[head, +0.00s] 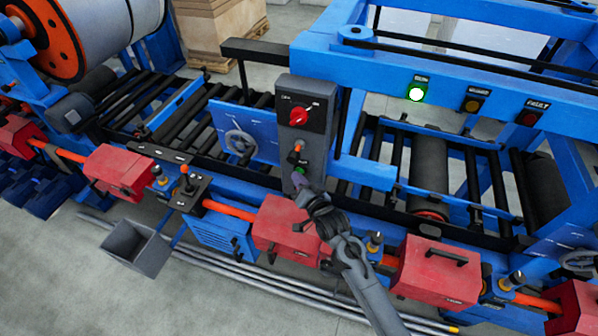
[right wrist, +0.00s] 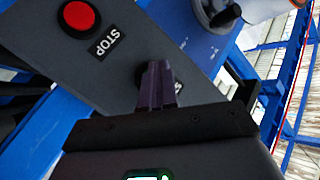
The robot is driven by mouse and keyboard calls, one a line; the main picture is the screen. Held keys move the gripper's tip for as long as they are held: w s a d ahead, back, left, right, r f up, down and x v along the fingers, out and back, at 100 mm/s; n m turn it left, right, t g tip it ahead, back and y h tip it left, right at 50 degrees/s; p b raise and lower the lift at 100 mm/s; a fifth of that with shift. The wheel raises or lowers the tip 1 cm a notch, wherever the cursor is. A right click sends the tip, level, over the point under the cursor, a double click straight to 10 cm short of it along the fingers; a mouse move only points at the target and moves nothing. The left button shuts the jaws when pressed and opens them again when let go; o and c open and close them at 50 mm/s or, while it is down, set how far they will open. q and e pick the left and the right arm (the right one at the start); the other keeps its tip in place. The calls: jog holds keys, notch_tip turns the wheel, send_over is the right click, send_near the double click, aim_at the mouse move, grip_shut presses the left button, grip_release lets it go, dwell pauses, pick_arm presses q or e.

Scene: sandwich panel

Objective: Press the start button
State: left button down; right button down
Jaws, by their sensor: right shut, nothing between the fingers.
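The grey control box (head: 307,92) stands upright in the middle of the head view, with a red rotary switch near its top. Low on its front, a small green start button (head: 300,170) shows just above my right gripper (head: 298,182). The right wrist view shows the red stop button (right wrist: 79,18) with its STOP label (right wrist: 107,43). There my right gripper (right wrist: 158,72) is shut and empty, its fingertips at the panel over the start button's place. The fingers hide the button and most of its label; contact cannot be told. My left gripper is not in view.
A green lamp (head: 416,94) is lit on the blue frame at the right, beside two unlit ones. Black rollers (head: 428,165) lie right of the control box.

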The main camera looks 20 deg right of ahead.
jog(key=shift+s+a, duration=0.1)
jog(key=shift+s, duration=0.1)
jog(key=shift+r, duration=0.1)
jog(key=s+a+p, duration=0.3)
jog(key=s+a, duration=0.1)
jog(key=shift+s+p, duration=0.25)
jog(key=shift+p, duration=0.15)
dwell(0.3)
dwell(0.4)
